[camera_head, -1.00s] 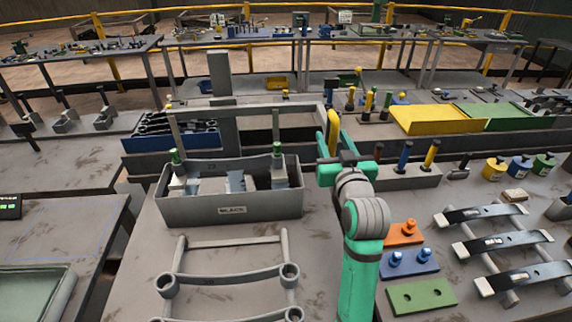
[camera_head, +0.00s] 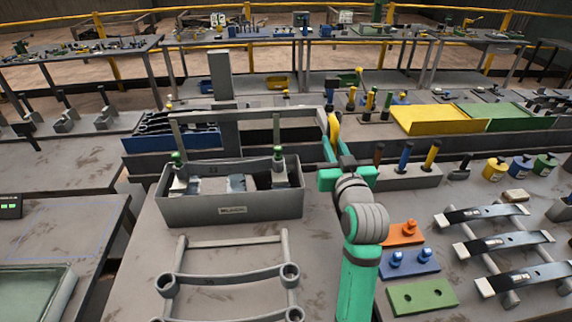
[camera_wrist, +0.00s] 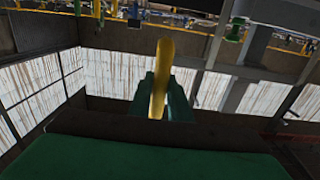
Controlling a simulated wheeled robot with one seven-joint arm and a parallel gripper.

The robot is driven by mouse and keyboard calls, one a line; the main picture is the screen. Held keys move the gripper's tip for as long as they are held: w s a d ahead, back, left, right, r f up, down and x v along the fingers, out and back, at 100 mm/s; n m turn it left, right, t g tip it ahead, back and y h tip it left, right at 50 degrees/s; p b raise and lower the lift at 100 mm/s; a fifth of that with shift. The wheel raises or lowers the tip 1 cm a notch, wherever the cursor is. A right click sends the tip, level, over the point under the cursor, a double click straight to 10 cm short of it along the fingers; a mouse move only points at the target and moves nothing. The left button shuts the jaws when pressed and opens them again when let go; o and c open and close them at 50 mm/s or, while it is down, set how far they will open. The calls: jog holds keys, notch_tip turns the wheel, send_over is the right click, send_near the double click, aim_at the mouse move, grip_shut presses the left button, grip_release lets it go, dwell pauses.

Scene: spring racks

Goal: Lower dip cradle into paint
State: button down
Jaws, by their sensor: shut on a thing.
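The grey paint tank (camera_head: 274,206) stands on the bench left of my arm, with a label on its front. The dip cradle (camera_head: 278,164) has green-topped posts and a curved bar, and its lower part is hidden inside the tank. A grey overhead beam (camera_head: 240,112) with a vertical rod stands above and behind the tank. My gripper (camera_head: 333,140) is shut on a yellow handle (camera_head: 334,122) at the beam's right end. In the wrist view, the yellow handle (camera_wrist: 163,65) stands between the dark green fingers of my gripper (camera_wrist: 162,105). The paint surface is hard to make out.
A grey spring rack (camera_head: 226,275) lies in front of the tank. A blue bin (camera_head: 165,144) stands behind it. Orange, blue and green blocks (camera_head: 422,296) sit right of my arm, with leaf springs on a rack (camera_head: 500,245) farther right.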

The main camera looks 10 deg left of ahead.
notch_tip(320, 180, down, 12)
dwell(1.9)
jog(key=shift+f, duration=0.25)
jog(key=c, duration=1.5)
grip_release()
jog(key=shift+o, duration=0.8)
jog(key=shift+r, duration=0.25)
jog(key=shift+r, duration=0.1)
jog(key=shift+s, duration=0.1)
jog(key=v, duration=0.7)
